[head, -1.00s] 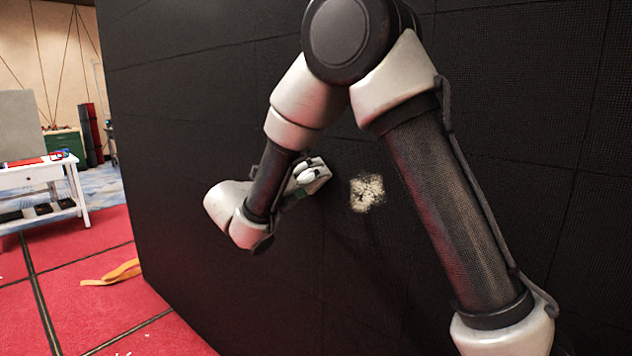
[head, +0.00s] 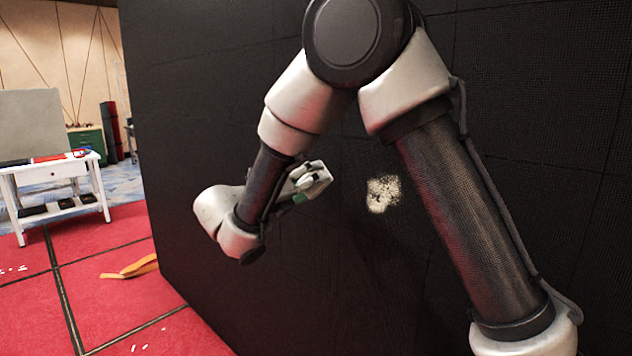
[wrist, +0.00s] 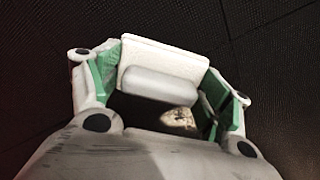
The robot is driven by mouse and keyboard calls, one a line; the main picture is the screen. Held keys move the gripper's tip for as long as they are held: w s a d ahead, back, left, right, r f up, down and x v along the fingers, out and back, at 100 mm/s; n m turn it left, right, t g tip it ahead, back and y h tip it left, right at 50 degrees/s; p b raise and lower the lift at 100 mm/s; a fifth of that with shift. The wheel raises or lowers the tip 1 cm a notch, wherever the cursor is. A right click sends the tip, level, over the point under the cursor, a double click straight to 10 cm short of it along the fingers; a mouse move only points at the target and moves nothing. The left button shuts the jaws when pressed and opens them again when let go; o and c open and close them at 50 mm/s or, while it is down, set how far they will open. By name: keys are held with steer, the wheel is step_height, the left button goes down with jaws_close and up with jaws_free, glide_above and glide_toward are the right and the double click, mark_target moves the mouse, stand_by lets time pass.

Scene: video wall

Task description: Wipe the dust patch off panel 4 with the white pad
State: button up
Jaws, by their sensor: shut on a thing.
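The dust patch (head: 383,194) is a pale, speckled spot on the black video wall (head: 300,290). My gripper (head: 313,180) is left of the patch in the head view, close to the wall. In the wrist view my gripper (wrist: 162,84) has its green-lined fingers shut on the white pad (wrist: 165,58), at its rounded grip. Part of the dust patch (wrist: 180,117) shows below the pad between the fingers. The pad is mostly hidden in the head view. I cannot tell whether it touches the wall. No panel number is legible.
The wall's left edge stands over a red floor (head: 105,240). An orange strip (head: 130,268) and small white scraps lie there. A white table (head: 55,172) stands at far left. The wall around the patch is flat, with thin panel seams.

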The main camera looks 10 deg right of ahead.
steer(key=shift+s+a, duration=0.2)
steer(key=v, duration=0.3)
stand_by(0.4)
steer(key=shift+w+d, duration=0.1)
stand_by(0.3)
